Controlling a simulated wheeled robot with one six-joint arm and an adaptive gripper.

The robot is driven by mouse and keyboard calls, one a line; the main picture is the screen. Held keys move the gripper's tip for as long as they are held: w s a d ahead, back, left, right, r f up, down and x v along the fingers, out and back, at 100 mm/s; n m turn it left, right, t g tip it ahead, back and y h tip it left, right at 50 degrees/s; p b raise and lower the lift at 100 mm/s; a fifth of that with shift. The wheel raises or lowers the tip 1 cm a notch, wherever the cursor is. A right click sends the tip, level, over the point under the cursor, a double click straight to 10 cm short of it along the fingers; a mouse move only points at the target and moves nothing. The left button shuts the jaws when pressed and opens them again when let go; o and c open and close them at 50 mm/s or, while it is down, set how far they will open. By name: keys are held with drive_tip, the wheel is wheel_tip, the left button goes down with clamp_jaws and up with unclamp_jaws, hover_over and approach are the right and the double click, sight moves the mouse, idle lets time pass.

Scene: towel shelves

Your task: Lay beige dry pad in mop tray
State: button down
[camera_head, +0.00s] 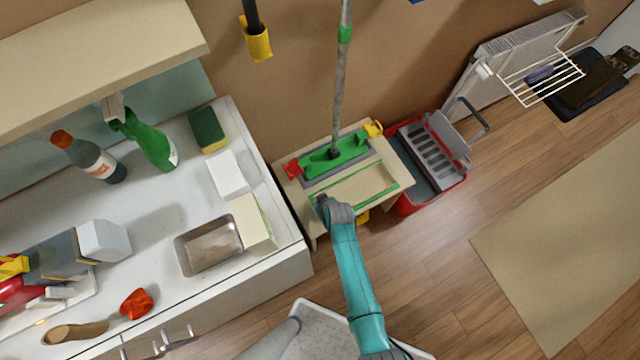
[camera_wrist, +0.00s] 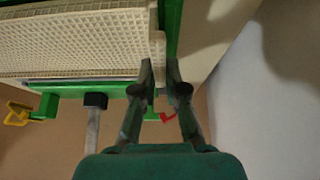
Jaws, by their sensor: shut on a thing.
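The beige pad (camera_head: 352,186) is a flat rectangle on the front half of a small wooden stand, within the green-edged mop tray (camera_head: 377,196). In the wrist view the pad (camera_wrist: 75,45) has a waffle weave and fills the upper left, with the green tray rim (camera_wrist: 172,25) along its right side. My gripper (camera_head: 322,203) is at the pad's left front corner. In the wrist view its fingers (camera_wrist: 160,68) are shut on the pad's edge. I cannot tell whether the pad rests fully on the tray floor.
A mop with a green head (camera_head: 335,157) and upright pole stands on the back half of the wooden stand (camera_head: 400,168). A red bucket (camera_head: 405,205) with a grey wringer is close on the right. The white counter (camera_head: 150,225) with bottles and sponges is at left.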

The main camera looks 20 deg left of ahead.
drive_tip(key=shift+f, duration=0.35)
idle(0.5)
drive_tip(key=c, duration=1.1)
unclamp_jaws()
drive_tip(key=shift+c, duration=0.2)
drive_tip(key=shift+r, duration=0.1)
drive_tip(key=v, duration=1.2)
drive_tip(key=s+d+r+m+t+h, duration=0.1)
drive_tip(key=s+d+r+m+t, duration=0.25)
drive_tip(key=s+d, duration=0.45)
drive_tip(key=s+d+r+m+t, duration=0.2)
drive_tip(key=s+d+r, duration=0.25)
drive_tip(key=d, duration=0.75)
drive_tip(key=s+d+r+m+t+h, duration=0.1)
drive_tip(key=s+d+r, duration=0.3)
drive_tip(key=r, duration=0.7)
drive_tip(key=s+d+r+m+t+h, duration=0.2)
drive_tip(key=s+d+r+m+t, duration=0.2)
drive_tip(key=s+r, duration=0.5)
wheel_tip(320, 180, up, 3)
drive_tip(key=shift+r+h, duration=0.2)
drive_tip(key=shift+h, duration=0.1)
